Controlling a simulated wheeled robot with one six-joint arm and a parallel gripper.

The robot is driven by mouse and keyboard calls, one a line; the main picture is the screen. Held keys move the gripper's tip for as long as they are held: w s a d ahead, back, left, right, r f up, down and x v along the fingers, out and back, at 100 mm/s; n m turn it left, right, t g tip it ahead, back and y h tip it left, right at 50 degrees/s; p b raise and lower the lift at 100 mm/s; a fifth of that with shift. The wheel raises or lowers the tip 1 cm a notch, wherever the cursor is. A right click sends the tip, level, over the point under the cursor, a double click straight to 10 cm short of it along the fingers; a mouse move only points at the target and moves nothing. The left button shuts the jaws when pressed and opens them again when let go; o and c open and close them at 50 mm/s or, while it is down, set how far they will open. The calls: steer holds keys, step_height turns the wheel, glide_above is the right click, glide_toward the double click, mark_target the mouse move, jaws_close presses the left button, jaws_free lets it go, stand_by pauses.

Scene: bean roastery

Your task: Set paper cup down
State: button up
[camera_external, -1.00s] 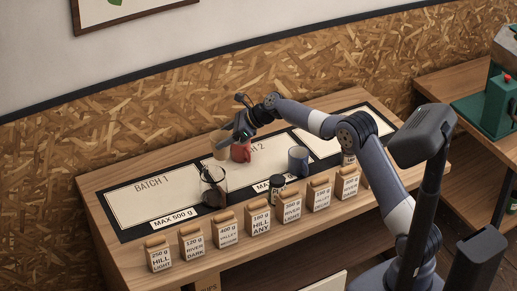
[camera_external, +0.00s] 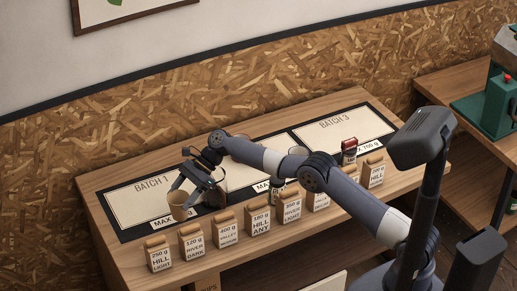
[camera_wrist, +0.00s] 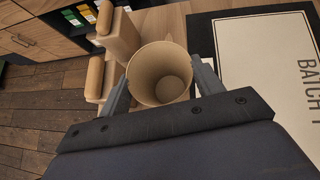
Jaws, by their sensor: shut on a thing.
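The paper cup (camera_external: 179,206) is plain tan, empty and roughly upright. My gripper (camera_external: 188,194) is shut on it, with one finger on each side. In the wrist view the cup (camera_wrist: 158,75) sits between the fingers with its open mouth toward the camera. In the external view it is in front of the right part of the BATCH 1 panel (camera_external: 130,205) and covers part of the MAX label (camera_external: 160,223). I cannot tell whether its base touches the surface.
Labelled kraft bags stand along the table's front edge, close to the cup; the nearest ones are the 120 g bag (camera_external: 191,243) and the 400 g bag (camera_external: 225,230). The left of BATCH 1 is clear.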

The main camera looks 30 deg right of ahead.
steer(key=shift+f+p, duration=0.5)
steer(key=shift+f, duration=2.5)
steer(key=shift+f, duration=0.15)
steer(key=shift+f, duration=0.1)
steer(key=o, duration=1)
steer(key=shift+r, duration=0.35)
steer(key=b+v, duration=0.2)
steer(key=v, duration=1)
steer(key=shift+a+f, duration=0.1)
steer(key=shift+f, duration=0.05)
